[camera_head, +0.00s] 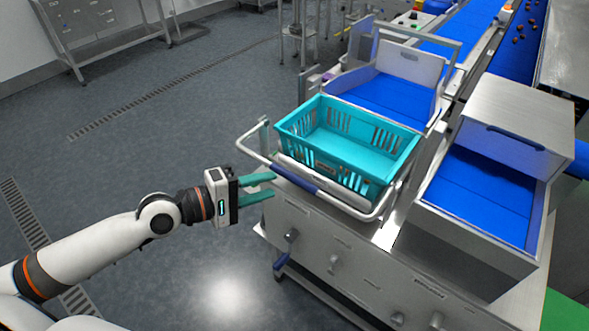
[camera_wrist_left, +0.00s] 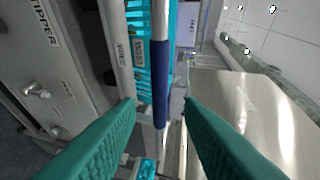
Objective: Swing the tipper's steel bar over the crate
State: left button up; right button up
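The turquoise crate (camera_head: 345,150) sits upright and looks empty on the steel tipper (camera_head: 335,250). The tipper's steel bar (camera_head: 247,136) loops low around the crate's near side, with a blue sleeve (camera_head: 300,178) on its front run. My left gripper (camera_head: 273,186) is open, its teal fingers pointing at the sleeve from the left. In the left wrist view, the sleeve (camera_wrist_left: 162,85) lines up with the gap between the open fingertips (camera_wrist_left: 160,106). I cannot tell whether it lies within them; neither finger clearly touches it. My right gripper is out of view.
A steel chute with a blue bed (camera_head: 480,195) stands right of the crate. Another blue bed (camera_head: 385,97) lies behind it, with blue conveyors beyond. Knobs stick out of the tipper's front (camera_head: 335,262). The floor (camera_head: 130,150) to the left is clear.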

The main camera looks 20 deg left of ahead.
aim_at(294, 176)
pick_arm(q)
jog(key=p+x, duration=0.1)
jog(key=x, duration=0.6)
jog(key=shift+w+d+f+p, duration=0.15)
jog(key=shift+w+d+p, duration=0.05)
jog(key=shift+d+p, duration=0.1)
jog(key=shift+a, duration=0.1)
grip_shut()
